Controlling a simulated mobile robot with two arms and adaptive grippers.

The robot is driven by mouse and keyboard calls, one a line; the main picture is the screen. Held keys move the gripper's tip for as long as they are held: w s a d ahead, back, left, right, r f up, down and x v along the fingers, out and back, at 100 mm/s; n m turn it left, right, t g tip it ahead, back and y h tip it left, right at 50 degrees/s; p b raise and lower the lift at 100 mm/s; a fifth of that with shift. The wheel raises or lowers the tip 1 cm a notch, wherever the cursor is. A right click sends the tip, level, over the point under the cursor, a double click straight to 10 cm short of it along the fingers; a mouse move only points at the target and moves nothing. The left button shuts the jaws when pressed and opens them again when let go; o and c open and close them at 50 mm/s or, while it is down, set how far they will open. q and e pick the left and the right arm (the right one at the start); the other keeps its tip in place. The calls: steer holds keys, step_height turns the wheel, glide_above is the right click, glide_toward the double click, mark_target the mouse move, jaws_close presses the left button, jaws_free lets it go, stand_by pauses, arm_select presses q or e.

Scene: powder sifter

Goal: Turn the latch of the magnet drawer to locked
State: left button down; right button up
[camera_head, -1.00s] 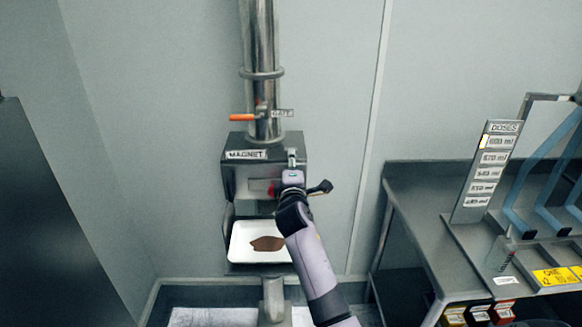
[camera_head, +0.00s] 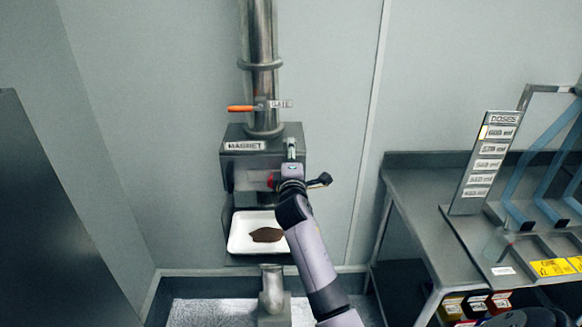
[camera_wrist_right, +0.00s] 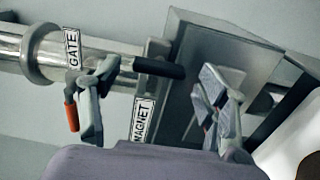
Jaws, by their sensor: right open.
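The steel magnet housing (camera_head: 238,180) hangs below the vertical pipe and carries a MAGNET label, which also shows in the wrist view (camera_wrist_right: 142,120). A black latch handle (camera_wrist_right: 160,68) shows in the wrist view beside the housing, lying nearly level in that picture. My right gripper (camera_wrist_right: 158,82) is open, with one finger on each side of the handle. I see no firm contact with it. In the head view my right arm (camera_head: 312,250) reaches up to the housing's right front and hides part of it. My left gripper is not in view.
The orange gate lever (camera_head: 242,108) sits on the pipe just above the housing. A white tray (camera_head: 238,245) with brown powder is below it. A steel bench (camera_head: 412,185) with a DOSES board (camera_head: 484,165) stands at the right. A dark panel (camera_head: 45,230) is at the left.

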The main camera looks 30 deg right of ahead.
steer(key=v, duration=1.1)
steer(key=shift+s, duration=0.3)
